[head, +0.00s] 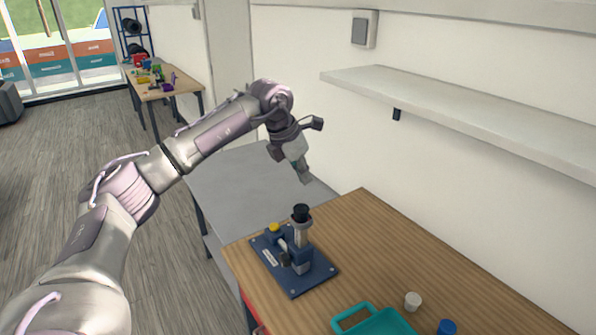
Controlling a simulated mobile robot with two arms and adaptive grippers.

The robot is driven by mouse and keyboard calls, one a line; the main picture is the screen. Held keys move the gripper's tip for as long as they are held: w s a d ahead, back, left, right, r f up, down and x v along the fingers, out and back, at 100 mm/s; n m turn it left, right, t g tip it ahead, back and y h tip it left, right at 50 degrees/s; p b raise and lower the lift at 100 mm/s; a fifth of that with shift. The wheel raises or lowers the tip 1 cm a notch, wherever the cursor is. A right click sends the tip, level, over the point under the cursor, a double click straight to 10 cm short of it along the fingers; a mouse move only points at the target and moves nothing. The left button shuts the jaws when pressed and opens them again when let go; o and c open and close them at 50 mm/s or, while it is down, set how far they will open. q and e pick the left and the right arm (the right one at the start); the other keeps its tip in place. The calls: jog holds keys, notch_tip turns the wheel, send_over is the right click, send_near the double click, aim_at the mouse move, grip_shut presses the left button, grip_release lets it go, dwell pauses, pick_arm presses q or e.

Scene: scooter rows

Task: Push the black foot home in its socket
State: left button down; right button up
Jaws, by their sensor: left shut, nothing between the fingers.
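The black foot (301,212) looks like a short dark cap on top of an upright light metal post, the likely socket (301,232). The post stands on a blue fixture plate (308,282) on the wooden bench. How deep the foot sits cannot be told at this size. My left gripper (304,177) points down, shut and empty, behind and above the black foot, apart from it and over the grey surface beyond the bench. My right gripper is not in view.
A yellow knob (274,228) and a dark block (286,259) are on the plate. A teal tray (353,312), white cup (413,301) and blue cap (446,327) lie nearer. A wall shelf (440,100) juts out at right. The bench right of the plate is clear.

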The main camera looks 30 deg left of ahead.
pick_arm(q)
jog(key=a, duration=0.1)
jog(key=b, duration=0.4)
send_over(301, 208)
jog(key=shift+y, duration=0.3)
jog(key=f, duration=0.5)
jog(key=shift+s+a+f, duration=0.1)
jog(key=shift+s+a, duration=0.05)
jog(key=shift+s, duration=0.2)
jog(key=shift+f, duration=0.25)
jog(key=shift+f+b, duration=1.2)
jog(key=shift+f, duration=0.3)
jog(key=shift+s+f, duration=0.1)
jog(key=shift+f, duration=0.05)
